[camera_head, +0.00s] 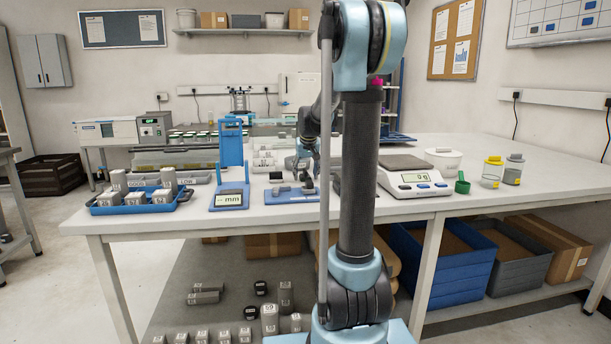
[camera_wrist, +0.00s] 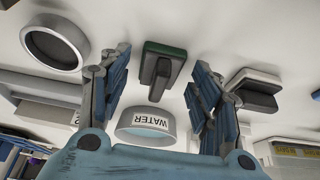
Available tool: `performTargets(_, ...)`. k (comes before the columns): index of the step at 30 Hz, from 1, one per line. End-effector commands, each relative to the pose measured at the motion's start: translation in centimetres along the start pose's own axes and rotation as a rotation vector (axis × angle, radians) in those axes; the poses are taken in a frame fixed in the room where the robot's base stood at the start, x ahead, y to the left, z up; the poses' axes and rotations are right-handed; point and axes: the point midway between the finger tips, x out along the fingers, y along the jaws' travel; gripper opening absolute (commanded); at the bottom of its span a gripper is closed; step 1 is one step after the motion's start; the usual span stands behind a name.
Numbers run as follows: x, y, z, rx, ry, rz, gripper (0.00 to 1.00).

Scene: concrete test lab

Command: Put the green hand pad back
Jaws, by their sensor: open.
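The green hand pad (camera_wrist: 164,62) shows in the wrist view as a dark block with a green edge and a grey upright handle. It lies on the pale table top, between the two fingers of my gripper (camera_wrist: 160,60) in the picture. The fingers are spread wide, and neither seems to touch the pad. How far the fingertips are above it, I cannot tell. In the head view my gripper (camera_head: 304,180) is low over the table, partly beside my dark column. I cannot make out the green pad in the head view.
In the wrist view, a dish marked WATER (camera_wrist: 147,125) is close to the pad, a second dark pad (camera_wrist: 256,88) is right, and a round ring (camera_wrist: 53,47) is left. The head view shows a scale (camera_head: 412,183), a blue tray (camera_head: 132,209) and a blue-framed gauge (camera_head: 229,197).

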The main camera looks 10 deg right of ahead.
Motion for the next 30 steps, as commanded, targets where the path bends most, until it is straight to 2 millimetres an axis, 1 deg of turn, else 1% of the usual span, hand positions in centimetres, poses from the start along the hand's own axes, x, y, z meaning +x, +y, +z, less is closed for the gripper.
performTargets(5, -1.7, 0.0, 0.0, 0.0, 0.0, 0.0, 0.57)
performTargets(15, -8.0, 0.0, 0.0, 0.0, 0.0, 0.0, 0.57)
performTargets(18, -9.5, 0.0, 0.1, 0.0, 0.0, 0.0, 0.57)
performTargets(24, -11.4, 0.0, 0.0, 0.0, 0.0, 0.0, 0.57)
performTargets(30, -12.0, 0.0, 0.0, 0.0, 0.0, 0.0, 0.57)
